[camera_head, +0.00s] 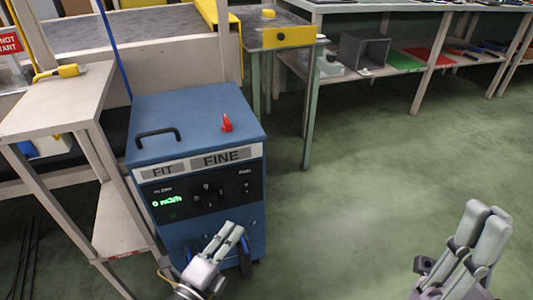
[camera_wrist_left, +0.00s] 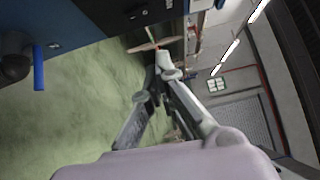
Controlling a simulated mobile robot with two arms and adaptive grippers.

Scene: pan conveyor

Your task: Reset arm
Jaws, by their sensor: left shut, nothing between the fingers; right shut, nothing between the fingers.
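My left gripper (camera_head: 232,236) is at the bottom middle of the head view, in front of the lower front of the blue machine (camera_head: 186,122). Its fingers are shut and nothing shows between them. The left wrist view shows the same gripper (camera_wrist_left: 150,85) over the green floor, with part of the blue machine at the upper left. My right gripper (camera_head: 486,215) is at the lower right of the head view, over open floor. Its fingers are together and hold nothing.
The machine carries a red knob (camera_head: 227,123) and a black handle (camera_head: 158,136) on top. A pale table (camera_head: 60,100) stands left of it. Behind are a conveyor (camera_head: 140,28) and a shelf bench (camera_head: 420,62). The green floor (camera_head: 350,190) at right is clear.

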